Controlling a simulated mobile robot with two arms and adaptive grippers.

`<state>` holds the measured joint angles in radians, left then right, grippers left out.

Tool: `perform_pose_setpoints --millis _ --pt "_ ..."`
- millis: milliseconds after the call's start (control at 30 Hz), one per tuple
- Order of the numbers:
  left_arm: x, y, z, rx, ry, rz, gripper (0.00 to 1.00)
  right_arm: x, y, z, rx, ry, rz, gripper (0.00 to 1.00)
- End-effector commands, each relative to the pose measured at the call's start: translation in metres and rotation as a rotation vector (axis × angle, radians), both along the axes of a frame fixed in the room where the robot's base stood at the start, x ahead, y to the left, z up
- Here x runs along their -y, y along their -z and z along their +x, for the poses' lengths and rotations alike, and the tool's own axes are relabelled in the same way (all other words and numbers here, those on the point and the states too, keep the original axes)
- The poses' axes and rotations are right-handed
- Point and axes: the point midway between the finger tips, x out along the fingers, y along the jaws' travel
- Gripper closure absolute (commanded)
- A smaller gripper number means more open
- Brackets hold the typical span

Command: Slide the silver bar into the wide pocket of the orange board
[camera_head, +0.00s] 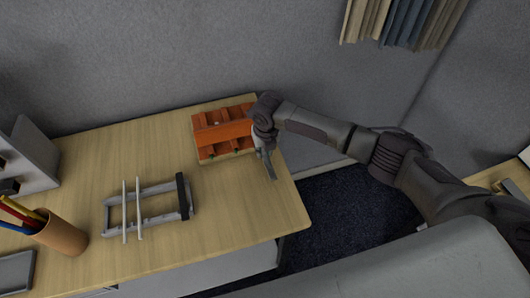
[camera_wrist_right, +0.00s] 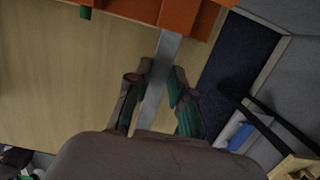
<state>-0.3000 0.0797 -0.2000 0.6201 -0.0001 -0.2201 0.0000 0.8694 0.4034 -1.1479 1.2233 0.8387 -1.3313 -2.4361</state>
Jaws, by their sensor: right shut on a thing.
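The orange board (camera_head: 222,133) lies on the table near its far right corner, with several slots across it. Its edge also shows at the top of the right wrist view (camera_wrist_right: 190,17). My right gripper (camera_wrist_right: 157,82) is shut on the silver bar (camera_wrist_right: 166,52), at the right side of the board. The bar runs between the fingers, and its far end meets the orange edge. I cannot tell whether its tip is inside a pocket. In the head view the bar's near end (camera_head: 268,168) hangs by the gripper. My left gripper is not in view.
A grey rack (camera_head: 160,215) with two pale rods across it stands at the table's middle. A brown pencil cup (camera_head: 62,236) is at the left, before a grey shelf unit (camera_head: 30,160). The wooden tabletop (camera_head: 235,215) is clear between rack and right edge.

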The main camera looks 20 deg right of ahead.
Motion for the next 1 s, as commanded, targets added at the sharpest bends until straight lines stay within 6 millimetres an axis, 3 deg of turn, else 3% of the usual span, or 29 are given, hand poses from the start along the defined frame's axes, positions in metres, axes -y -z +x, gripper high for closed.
perform_pose_setpoints --millis 1000 --pt "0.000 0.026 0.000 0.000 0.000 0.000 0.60 -0.002 0.001 0.026 0.001 -0.001 0.001 1.00"
